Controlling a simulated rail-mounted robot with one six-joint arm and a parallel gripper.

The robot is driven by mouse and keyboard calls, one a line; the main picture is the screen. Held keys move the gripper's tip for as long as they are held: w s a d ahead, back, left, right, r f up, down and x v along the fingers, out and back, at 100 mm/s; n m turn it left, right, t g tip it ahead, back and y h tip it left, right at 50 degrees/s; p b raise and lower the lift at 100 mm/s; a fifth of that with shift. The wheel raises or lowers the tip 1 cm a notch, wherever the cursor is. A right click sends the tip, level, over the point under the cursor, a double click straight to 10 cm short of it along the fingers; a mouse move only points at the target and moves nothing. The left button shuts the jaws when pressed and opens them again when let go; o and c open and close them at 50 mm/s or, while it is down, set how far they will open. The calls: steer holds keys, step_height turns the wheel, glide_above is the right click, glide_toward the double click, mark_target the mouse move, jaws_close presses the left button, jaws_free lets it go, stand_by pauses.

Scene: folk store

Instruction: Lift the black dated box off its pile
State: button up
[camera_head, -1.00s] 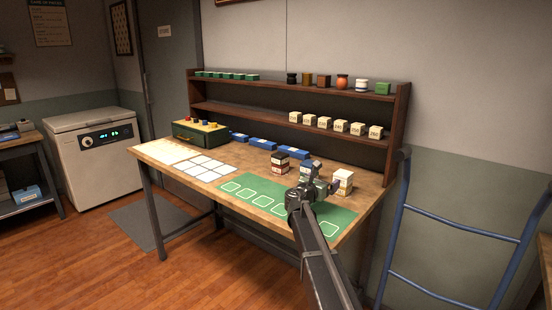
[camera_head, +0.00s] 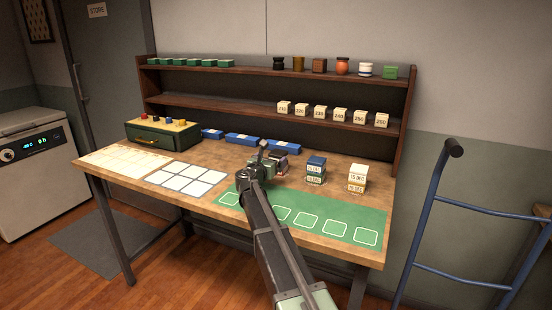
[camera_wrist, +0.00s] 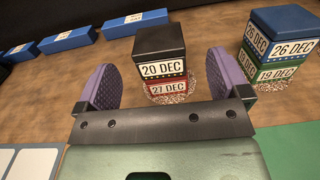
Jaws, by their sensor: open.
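The black box (camera_wrist: 160,53) labelled 20 DEC sits on top of a red box (camera_wrist: 168,88) labelled 27 DEC in the wrist view. The pile stands on a lacy round mat (camera_wrist: 194,88) on the wooden table. My gripper (camera_wrist: 160,78) is open, with its two purple pads on the left and right, in front of the pile; contact with the box cannot be told. In the head view my gripper (camera_head: 268,158) largely hides this pile.
A blue-topped pile (camera_head: 316,170) stands right of the gripper, and a cream pile (camera_head: 357,177) farther right. Blue boxes (camera_head: 246,140) lie behind. A green mat (camera_head: 340,215) with white outlines lies in front. The shelf (camera_head: 240,110) rises behind the table.

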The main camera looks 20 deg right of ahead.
mark_target(278, 152)
steer(key=x, duration=0.7)
steer(key=shift+w+a, duration=0.1)
steer(key=c, duration=1)
step_height(278, 152, up, 20)
steer(key=p, duration=2)
steer(key=shift+r, duration=0.1)
